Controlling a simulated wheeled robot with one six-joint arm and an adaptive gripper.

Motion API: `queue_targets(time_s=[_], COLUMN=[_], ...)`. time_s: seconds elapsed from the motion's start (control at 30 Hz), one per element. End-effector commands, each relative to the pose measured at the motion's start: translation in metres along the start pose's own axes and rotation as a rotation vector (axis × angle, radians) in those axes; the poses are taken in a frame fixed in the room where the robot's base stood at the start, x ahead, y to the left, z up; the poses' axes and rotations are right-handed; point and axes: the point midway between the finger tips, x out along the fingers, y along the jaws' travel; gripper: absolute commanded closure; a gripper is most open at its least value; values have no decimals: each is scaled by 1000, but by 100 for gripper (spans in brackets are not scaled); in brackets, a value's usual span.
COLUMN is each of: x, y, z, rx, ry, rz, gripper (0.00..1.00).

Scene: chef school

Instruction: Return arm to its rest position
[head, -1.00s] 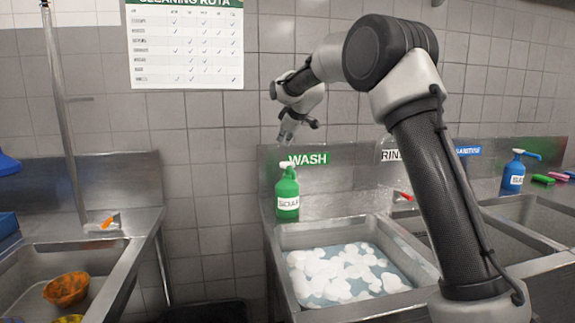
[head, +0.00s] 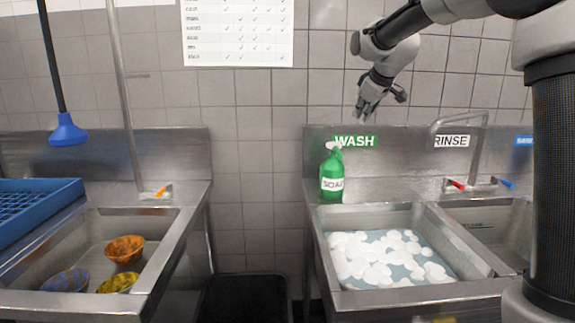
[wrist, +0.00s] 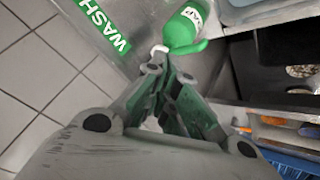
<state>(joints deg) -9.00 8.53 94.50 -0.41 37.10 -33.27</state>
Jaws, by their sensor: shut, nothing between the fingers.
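My gripper (head: 365,112) hangs in the air at the upper right of the head view, in front of the tiled wall and above the wash sink. Its fingers point down and are shut and empty. In the wrist view my gripper (wrist: 166,75) shows its fingertips together, with nothing between them. My arm comes in from the right side of the head view, bent at the elbow and raised clear of the sinks.
A green soap bottle (head: 331,180) stands behind the foamy wash sink (head: 318,225), below my gripper. A tap (head: 481,150) rises at the rinse sink. At left, a sink (head: 85,222) holds several bowls, beside a blue rack (head: 62,191). A black bin (head: 243,290) stands between.

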Motion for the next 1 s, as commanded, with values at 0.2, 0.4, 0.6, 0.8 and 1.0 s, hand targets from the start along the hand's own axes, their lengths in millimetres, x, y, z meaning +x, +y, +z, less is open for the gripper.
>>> queue_targets(time_s=[0.2,0.4,0.6,0.8,1.0], x=[-113,-173,-193,-195,-195], y=[-55,-130,-188,-205,-205], z=[135,260,340,362,362], rx=[277,520,677,723,722], ry=[-123,-236,-313,-336,-337], rz=[-22,-27,-23,-20,-21], gripper=[100,100,100,100,100])
